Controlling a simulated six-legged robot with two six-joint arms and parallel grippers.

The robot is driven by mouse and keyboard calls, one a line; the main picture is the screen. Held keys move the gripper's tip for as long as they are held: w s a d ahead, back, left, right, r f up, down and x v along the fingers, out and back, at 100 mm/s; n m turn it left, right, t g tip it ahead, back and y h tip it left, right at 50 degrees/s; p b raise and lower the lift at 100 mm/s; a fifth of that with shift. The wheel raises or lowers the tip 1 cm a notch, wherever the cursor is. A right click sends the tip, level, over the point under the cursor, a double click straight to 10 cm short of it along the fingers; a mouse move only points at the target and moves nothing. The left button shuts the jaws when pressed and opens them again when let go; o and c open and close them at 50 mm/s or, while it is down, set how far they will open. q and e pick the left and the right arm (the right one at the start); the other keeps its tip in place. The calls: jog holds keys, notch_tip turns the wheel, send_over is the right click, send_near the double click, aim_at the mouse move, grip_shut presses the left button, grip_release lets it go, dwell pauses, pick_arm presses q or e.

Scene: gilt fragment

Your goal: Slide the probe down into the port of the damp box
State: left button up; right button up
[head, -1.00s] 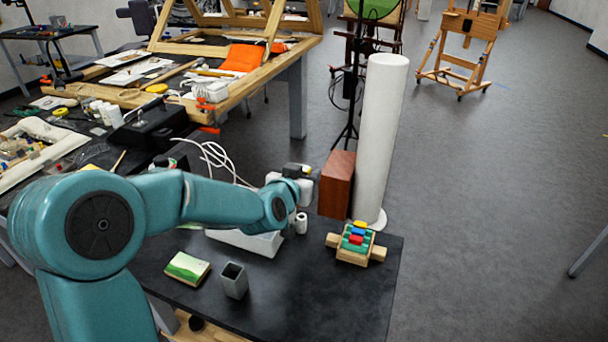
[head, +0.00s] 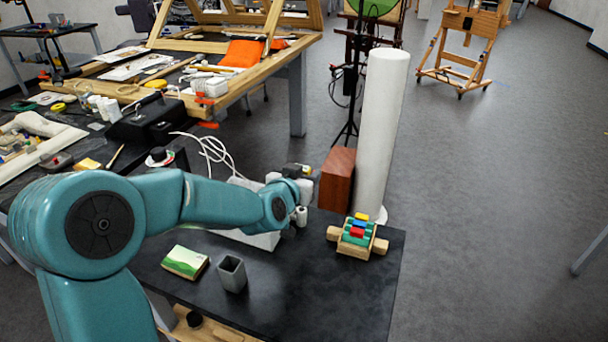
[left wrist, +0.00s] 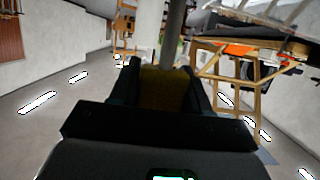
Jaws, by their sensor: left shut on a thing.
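My left gripper (head: 297,176) is at the end of the teal arm, above the back of the black table. It is shut on the probe, which in the left wrist view shows an olive-yellow grip (left wrist: 163,92) between the dark fingers and a grey rod (left wrist: 173,38). A white box (head: 262,240), seemingly the damp box, lies partly hidden under my forearm. Its port is not visible, and I cannot tell how the probe's tip stands to it. My right gripper is not in view.
A small white cylinder (head: 301,217) stands beside the box. A wooden toy with coloured blocks (head: 357,237), a grey cup (head: 232,274) and a green-and-cream packet (head: 185,262) sit on the black table (head: 300,300). A red-brown box (head: 337,180) and white column (head: 380,130) stand behind.

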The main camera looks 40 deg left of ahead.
pick_arm(q)
jog(key=shift+f+b, duration=2.8)
jog(key=shift+f, duration=0.15)
jog(key=o, duration=1.1)
jog(key=shift+d, duration=0.15)
jog(key=shift+f, duration=0.1)
jog(key=shift+s, duration=0.55)
jog(key=p+v, duration=0.1)
jog(key=v, duration=1.4)
jog(key=shift+d+r, duration=0.35)
